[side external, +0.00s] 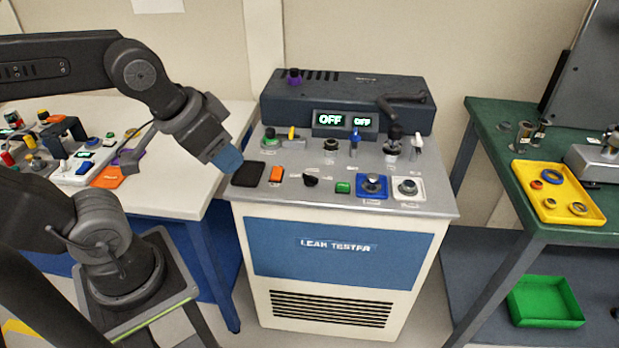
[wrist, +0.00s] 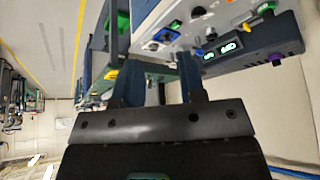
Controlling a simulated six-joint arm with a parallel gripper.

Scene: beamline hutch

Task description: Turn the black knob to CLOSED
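The black knob (side external: 311,180) stands on the front part of the leak tester's (side external: 350,248) grey top panel, between an orange rocker switch and a green button. The marks around it are too small to read. My gripper (side external: 228,160) is at the panel's left edge, above and beside a black pad, well left of the knob and touching nothing that I can see. In the wrist view my gripper (wrist: 150,75) shows its two blue fingers apart with nothing held between them. The panel is at the top of that view, tilted; I cannot pick out the knob there for certain.
The orange switch (side external: 276,174), green button (side external: 343,187), blue-based knob (side external: 372,185) and white-based knob (side external: 408,188) flank the knob. Taller valves (side external: 394,138) stand behind, before two displays (side external: 345,121) reading OFF. A green bench (side external: 490,130) with a yellow tray (side external: 560,205) stands right.

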